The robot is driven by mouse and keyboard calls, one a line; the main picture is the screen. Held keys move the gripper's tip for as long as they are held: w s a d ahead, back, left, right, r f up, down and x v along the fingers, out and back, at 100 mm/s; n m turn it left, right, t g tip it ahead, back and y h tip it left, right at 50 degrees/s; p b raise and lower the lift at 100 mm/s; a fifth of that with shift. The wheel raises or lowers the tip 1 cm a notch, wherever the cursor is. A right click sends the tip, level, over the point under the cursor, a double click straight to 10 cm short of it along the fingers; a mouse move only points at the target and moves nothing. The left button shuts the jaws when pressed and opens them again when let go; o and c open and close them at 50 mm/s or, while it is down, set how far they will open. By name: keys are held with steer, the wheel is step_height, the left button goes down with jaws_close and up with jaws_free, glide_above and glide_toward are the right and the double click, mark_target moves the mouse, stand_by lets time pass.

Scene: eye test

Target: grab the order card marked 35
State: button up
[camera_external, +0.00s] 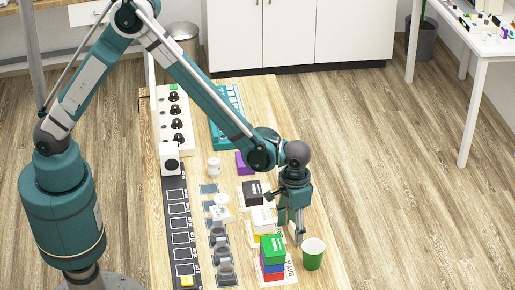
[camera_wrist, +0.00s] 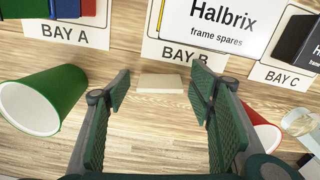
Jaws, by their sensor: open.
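I cannot make out a card marked 35 in either view; the lettering in the outside view is too small to read. My gripper (camera_external: 292,228) is low over the table's right side, and its open, empty fingers (camera_wrist: 160,95) show in the wrist view. A small plain cream piece (camera_wrist: 160,83) lies on the wood ahead, between the fingertips in the picture; no number shows on it. Beyond it are the flat labels BAY A (camera_wrist: 70,33), BAY B (camera_wrist: 185,54) and BAY C (camera_wrist: 283,77).
A white Halbrix box (camera_wrist: 222,25) stands behind BAY B. A stacked pile (camera_external: 273,248) and green cup (camera_external: 313,256) are near my gripper.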

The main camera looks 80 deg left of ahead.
mark_target(293, 227)
steer(key=c, duration=0.8)
steer(key=shift+r, duration=0.1)
steer(key=shift+r+p, duration=0.9)
steer(key=shift+r, duration=4)
